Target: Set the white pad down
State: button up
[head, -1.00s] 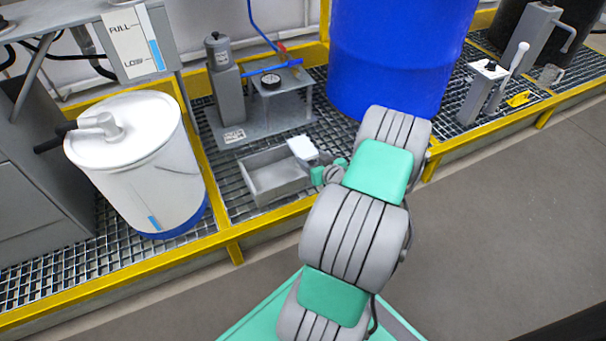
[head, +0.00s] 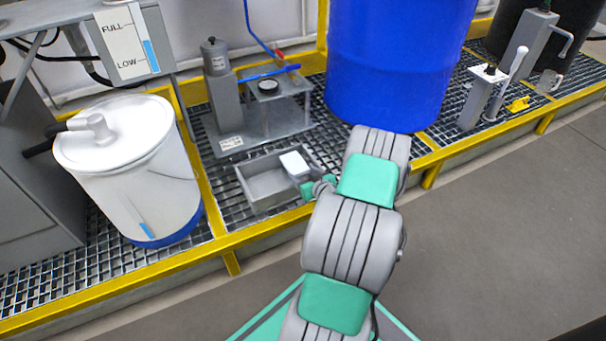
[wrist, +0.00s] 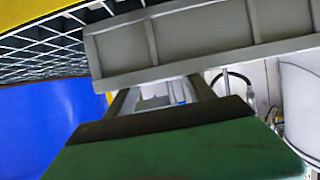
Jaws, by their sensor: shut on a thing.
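The white pad (head: 294,163) is a small pale square in the head view, above the right end of the open grey tray (head: 246,188). My gripper (head: 306,178) is shut on it, coming from the right. Whether the pad touches the tray cannot be told. In the wrist view the tray's grey wall (wrist: 200,45) fills the upper middle. A green surface with a dark edge fills the bottom of that view, and the pad's white face is not seen there.
Behind the tray is a grey stand (head: 270,122) with a gauge and hose. A white drum (head: 140,185) stands left and a blue drum (head: 390,70) stands right. A yellow rail (head: 262,229) edges the grating in front. The tray's left part looks empty.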

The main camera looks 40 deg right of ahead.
jog(key=shift+f, duration=0.35)
